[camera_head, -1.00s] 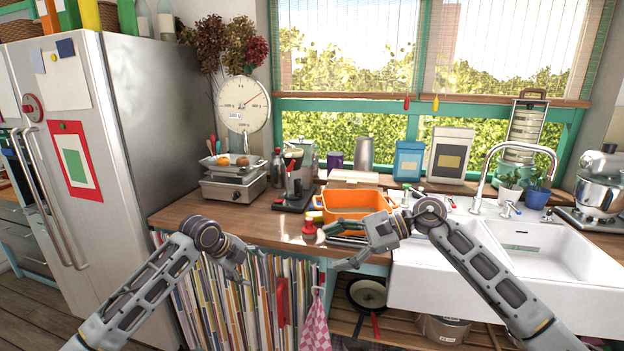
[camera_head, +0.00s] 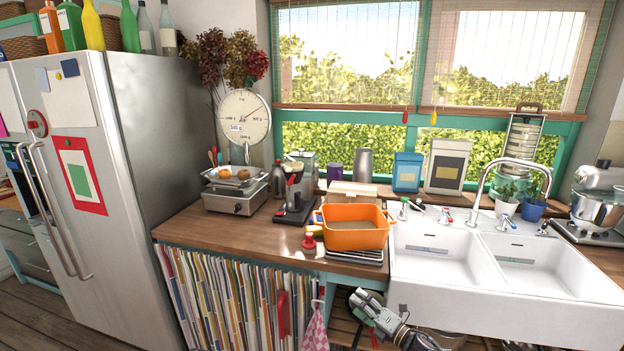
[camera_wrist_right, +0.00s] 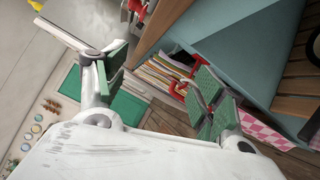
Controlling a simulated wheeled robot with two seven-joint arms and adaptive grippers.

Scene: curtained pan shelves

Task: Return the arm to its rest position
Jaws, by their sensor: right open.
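My right gripper (camera_head: 365,308) is low at the front of the counter, below the sink's left edge and in front of the open lower shelves. In the right wrist view its two green-padded fingers (camera_wrist_right: 160,85) are spread wide with nothing between them. Part of my right arm is cut off by the bottom edge of the head view. My left arm and left gripper do not show in the head view now.
The white double sink (camera_head: 437,285) juts forward just above my right gripper. A pink checkered cloth (camera_head: 315,330) hangs to its left, beside upright magazines (camera_head: 235,300). An orange tub (camera_head: 355,238) stands on the counter. Floor (camera_head: 100,315) shows before the fridge.

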